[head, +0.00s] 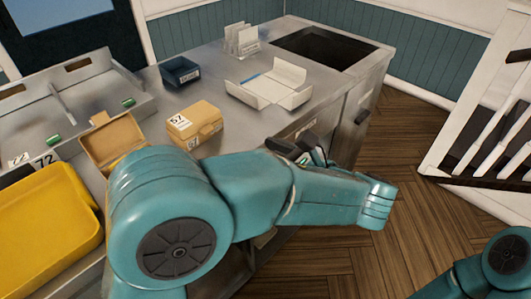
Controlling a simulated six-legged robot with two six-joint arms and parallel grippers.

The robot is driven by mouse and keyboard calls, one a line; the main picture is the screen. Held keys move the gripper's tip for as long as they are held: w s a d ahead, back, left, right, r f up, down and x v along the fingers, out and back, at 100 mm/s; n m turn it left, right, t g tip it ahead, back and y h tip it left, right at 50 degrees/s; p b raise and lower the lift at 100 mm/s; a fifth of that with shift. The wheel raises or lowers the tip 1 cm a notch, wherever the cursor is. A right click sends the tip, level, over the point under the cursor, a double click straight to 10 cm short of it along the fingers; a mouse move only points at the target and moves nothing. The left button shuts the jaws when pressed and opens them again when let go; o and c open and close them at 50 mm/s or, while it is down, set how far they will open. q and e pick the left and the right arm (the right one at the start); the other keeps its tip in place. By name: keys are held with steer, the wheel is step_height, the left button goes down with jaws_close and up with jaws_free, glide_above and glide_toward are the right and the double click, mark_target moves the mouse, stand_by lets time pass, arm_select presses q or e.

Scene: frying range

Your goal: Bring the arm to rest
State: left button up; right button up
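My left arm (250,195) fills the middle foreground, coming in from the lower left and reaching right across the front of the steel counter (215,65). Dark parts that look like my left gripper (298,148) show just above the arm, by the counter's front edge. The arm hides much of them, so I cannot tell whether the fingers are apart. Nothing is visibly held there. A piece of my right arm (490,270) shows at the lower right corner; its gripper is out of view.
On the counter are a closed tan box marked 57 (195,124), an open tan box (110,140), an open white carton (268,84), a dark bin (180,72), a clear holder (241,40) and a sunken well (325,47). A yellow tray (45,230) is at left. A white railing (490,130) stands right.

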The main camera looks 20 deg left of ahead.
stand_by(0.4)
arm_select(q)
steer(key=s+a+f+n+g+h+p, duration=0.1)
steer(key=s+a+f+g+h, duration=0.2)
steer(key=f, duration=0.9)
steer(key=s+f+n+g+h+p, duration=0.1)
steer(key=s+f+n+g+h, duration=0.2)
steer(key=f, duration=0.9)
steer(key=s+d+f+n+h+p, duration=0.2)
steer(key=s+f+n+h, duration=1)
steer(key=n, duration=0.9)
steer(key=shift+x, duration=1.05)
